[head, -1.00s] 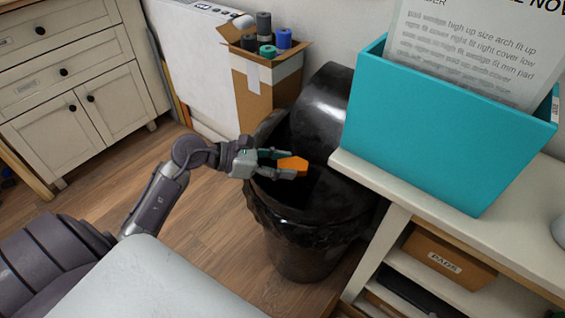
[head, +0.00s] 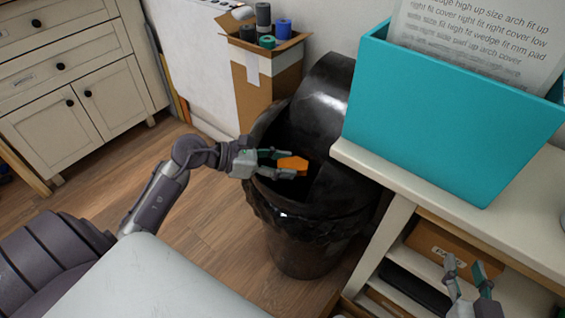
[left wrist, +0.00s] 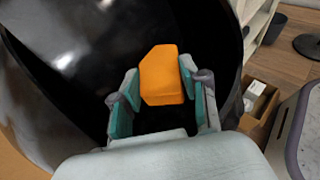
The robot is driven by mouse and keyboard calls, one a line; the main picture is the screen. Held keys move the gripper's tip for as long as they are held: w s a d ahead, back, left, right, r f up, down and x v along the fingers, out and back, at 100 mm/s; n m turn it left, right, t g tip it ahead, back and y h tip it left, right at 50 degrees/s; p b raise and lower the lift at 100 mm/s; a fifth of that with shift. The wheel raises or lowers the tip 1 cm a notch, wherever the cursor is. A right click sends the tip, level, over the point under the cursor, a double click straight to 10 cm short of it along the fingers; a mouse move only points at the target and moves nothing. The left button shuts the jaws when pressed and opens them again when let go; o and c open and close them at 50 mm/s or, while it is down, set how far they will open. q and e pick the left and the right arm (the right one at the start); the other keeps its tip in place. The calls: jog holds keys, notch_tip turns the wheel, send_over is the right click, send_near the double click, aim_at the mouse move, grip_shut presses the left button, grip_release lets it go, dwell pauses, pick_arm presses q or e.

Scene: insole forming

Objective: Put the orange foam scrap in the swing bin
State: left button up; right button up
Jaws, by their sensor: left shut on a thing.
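The orange foam scrap (head: 293,164) is a small angular block held between the fingertips of my left gripper (head: 282,165). It also shows in the left wrist view (left wrist: 163,76), with a finger on each side. The black swing bin (head: 310,232) stands on the floor, lined with a dark bag, its domed lid tilted up at the back. My left gripper and the scrap are over the bin's dark opening, near its left rim. My right gripper (head: 470,272) is at the lower right, in front of the shelves, with its fingers apart and nothing between them.
A white shelf unit (head: 395,178) stands close to the bin's right side, with a teal box (head: 450,120) on top and a cardboard box (head: 447,250) on a shelf. A carton of rolls (head: 268,85) stands behind the bin. Wooden floor (head: 215,225) is free to the left.

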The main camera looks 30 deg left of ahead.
dwell(0.3)
pick_arm(q)
jog(key=o, duration=0.8)
jog(key=v, duration=1.2)
